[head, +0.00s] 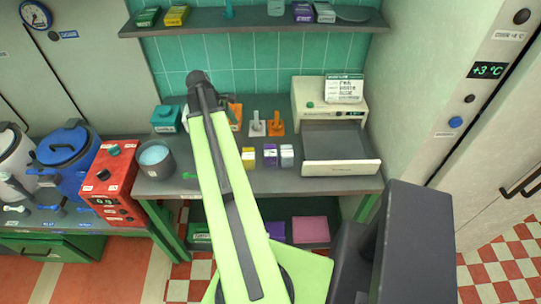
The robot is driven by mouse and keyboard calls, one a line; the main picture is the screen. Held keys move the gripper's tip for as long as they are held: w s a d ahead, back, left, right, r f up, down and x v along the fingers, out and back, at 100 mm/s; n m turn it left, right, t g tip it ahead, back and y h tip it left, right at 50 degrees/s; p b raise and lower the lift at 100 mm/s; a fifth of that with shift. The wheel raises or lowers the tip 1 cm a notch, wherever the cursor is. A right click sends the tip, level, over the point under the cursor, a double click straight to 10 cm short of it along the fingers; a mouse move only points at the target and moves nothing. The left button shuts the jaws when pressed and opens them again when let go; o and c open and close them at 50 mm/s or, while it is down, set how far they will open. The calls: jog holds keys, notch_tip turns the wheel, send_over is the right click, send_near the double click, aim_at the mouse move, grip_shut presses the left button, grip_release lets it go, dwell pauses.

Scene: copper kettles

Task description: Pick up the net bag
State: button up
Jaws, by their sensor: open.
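I cannot make out a net bag in the head view. My light green arm reaches up across the middle of the picture to a dark joint over the back of the workbench (218,182). No gripper fingers can be made out; the arm hides part of the bench and the lower shelf behind it.
On the bench stand a teal box (165,120), a grey pot (155,160), small cartons (270,155) and a cream machine with a tray (338,150). A red unit (115,185) and a blue kettle (68,145) stand left. A pink item (310,230) lies below.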

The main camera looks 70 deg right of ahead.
jog(key=s+d, duration=0.4)
jog(key=s, duration=0.3)
jog(key=b, duration=1.2)
send_near(269, 151)
jog(key=shift+n+g, duration=0.3)
jog(key=shift+g, duration=0.1)
jog(key=x, duration=0.4)
jog(key=w+x, duration=0.1)
jog(key=x, duration=0.1)
jog(key=shift+s+f, duration=0.1)
jog(key=shift+f, duration=0.35)
jog(key=shift+d+p, duration=0.1)
jog(key=shift+p, duration=0.25)
jog(key=b+x, duration=0.5)
jog(key=shift+s+f, duration=0.15)
jog(key=c, duration=1.6)
